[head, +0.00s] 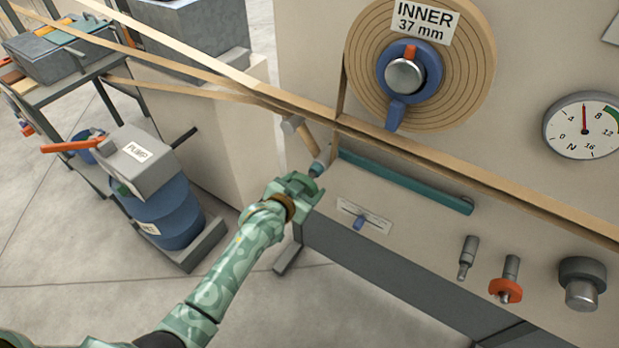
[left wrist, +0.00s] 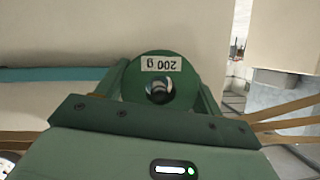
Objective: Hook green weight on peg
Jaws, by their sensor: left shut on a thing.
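My left gripper (head: 312,178) is in front of the left part of the winder's face, below the paper strips. It is shut on a green weight (left wrist: 162,66), a round disc labelled 200 g, which reads upside down in the left wrist view. A dark hole with something metallic in it shows at the lower middle of the disc; I cannot tell what that is. In the head view the weight is mostly hidden by the gripper. A bare grey peg (head: 468,258) sticks out at the lower right. A similar peg (head: 511,266) beside it carries an orange weight (head: 505,290).
Paper strips (head: 430,153) run diagonally close above the gripper. The wound roll (head: 470,55), dial gauge (head: 584,125) and dark knob (head: 582,283) are farther right. A pump (head: 145,158) stands left.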

